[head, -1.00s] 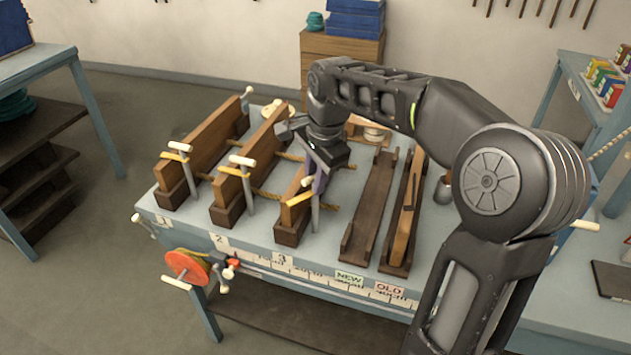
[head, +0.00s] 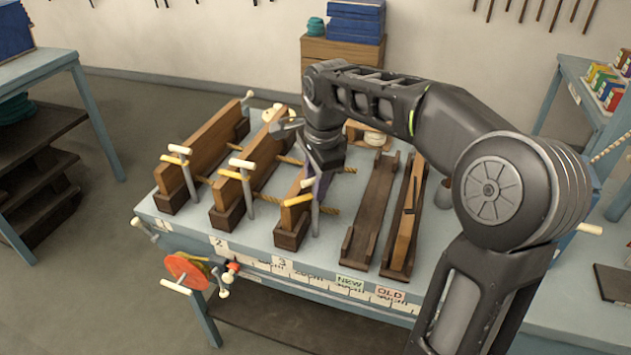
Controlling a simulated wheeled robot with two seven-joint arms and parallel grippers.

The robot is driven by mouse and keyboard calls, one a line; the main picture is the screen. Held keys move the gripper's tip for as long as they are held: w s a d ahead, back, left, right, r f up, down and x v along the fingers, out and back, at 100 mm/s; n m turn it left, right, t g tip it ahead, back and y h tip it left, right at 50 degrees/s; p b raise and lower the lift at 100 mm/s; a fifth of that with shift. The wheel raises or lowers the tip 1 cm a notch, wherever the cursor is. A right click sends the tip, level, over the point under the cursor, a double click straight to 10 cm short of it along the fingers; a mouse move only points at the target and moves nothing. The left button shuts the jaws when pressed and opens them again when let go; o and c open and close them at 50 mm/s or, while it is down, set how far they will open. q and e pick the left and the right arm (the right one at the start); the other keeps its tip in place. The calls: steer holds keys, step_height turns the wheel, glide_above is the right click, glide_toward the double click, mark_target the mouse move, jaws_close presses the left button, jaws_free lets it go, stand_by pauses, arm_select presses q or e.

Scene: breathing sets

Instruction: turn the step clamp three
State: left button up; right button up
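The third set (head: 291,233), above the label 3, is a wooden board in a dark base, with its far part hidden behind my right gripper. Its front clamp (head: 298,200) has a pale yellow-orange bar and a grey upright post, with a rope end to the right. My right gripper (head: 308,150) is above the far part of this set, behind the front clamp. Its fingertips are dark and small, so I cannot tell how far apart they are. A purplish piece (head: 321,183) shows just below it. My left gripper is not in view.
Sets one (head: 172,197) and two (head: 228,212), with similar clamps and ropes, stand close on the left. An empty dark channel (head: 371,205) above NEW and a wooden piece (head: 405,225) above OLD are on the right. A red reel (head: 187,270) hangs at the front edge.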

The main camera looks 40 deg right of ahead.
steer(key=shift+o, duration=0.7)
steer(key=shift+r, duration=0.1)
step_height(320, 180, up, 7)
steer(key=s, duration=0.1)
steer(key=shift+s+a+r+b, duration=0.2)
steer(key=shift+s+b, duration=0.05)
steer(key=shift+b, duration=0.05)
